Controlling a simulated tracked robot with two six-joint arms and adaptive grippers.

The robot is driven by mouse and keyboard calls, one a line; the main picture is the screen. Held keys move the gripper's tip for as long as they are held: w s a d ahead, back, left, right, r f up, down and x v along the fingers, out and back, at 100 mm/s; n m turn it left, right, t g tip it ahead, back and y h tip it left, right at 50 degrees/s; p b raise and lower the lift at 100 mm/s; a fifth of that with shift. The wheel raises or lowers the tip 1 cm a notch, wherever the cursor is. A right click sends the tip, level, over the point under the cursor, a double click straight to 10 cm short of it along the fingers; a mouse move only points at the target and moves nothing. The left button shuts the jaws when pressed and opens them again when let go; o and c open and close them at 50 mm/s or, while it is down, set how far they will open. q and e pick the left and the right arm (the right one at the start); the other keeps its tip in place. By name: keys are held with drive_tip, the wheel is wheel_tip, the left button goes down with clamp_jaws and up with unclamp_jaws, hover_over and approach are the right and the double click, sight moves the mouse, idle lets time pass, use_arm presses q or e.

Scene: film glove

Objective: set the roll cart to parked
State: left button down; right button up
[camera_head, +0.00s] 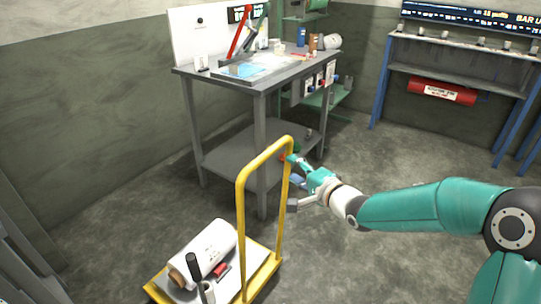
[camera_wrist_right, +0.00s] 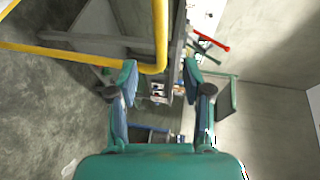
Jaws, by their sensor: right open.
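The roll cart (camera_head: 266,254) stands on the floor at the lower middle of the head view, with a yellow hoop handle (camera_head: 242,215) and a low deck. A white film roll (camera_head: 205,252) lies on its deck. The handle also shows in the right wrist view (camera_wrist_right: 161,35), crossing at the upper left. My right gripper (camera_head: 290,182) is open and empty beside the handle's right upright in the head view; I cannot tell if it touches. Its two fingers show apart in the right wrist view (camera_wrist_right: 165,80). My left gripper is not in view.
A grey workbench (camera_head: 275,82) with a lower shelf stands just behind the cart. A blue-legged rack (camera_head: 455,75) with a red cylinder (camera_head: 441,92) stands at the back right. A dark upright object (camera_head: 193,268) is on the cart's front. Floor is clear between cart and left wall.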

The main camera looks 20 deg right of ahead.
sight(271, 155)
drive_tip(key=x, duration=1.3)
drive_tip(key=shift+w+f+p, duration=0.15)
drive_tip(key=shift+w+p, duration=0.1)
drive_tip(key=shift+p, duration=0.05)
